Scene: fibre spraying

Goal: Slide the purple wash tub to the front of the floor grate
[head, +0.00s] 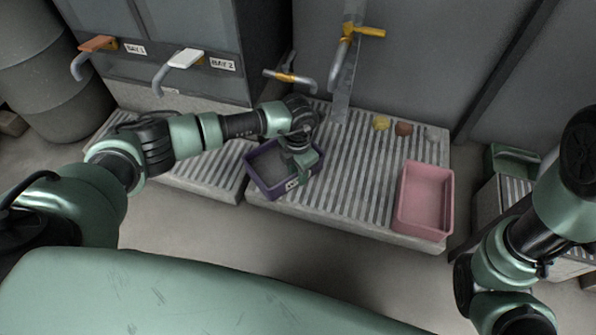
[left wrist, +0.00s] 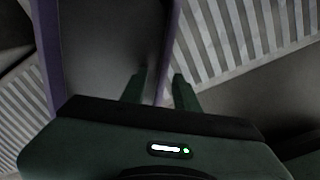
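The purple wash tub (head: 262,167) sits upright on the left part of the floor grate (head: 350,190), close to its front edge. It looks dark inside and appears empty. My left gripper (head: 297,173) reaches down over the tub's right side and hides part of it. In the left wrist view my left gripper (left wrist: 160,90) has its fingers apart, one on each side of the tub's purple wall (left wrist: 168,50). A gap shows between the left finger and the wall. My right gripper is not in view; only the right arm shows.
A pink tub (head: 425,200) stands at the grate's right end. A yellow object (head: 380,122) and a brown object (head: 403,128) lie at the back. The grate between the tubs is clear.

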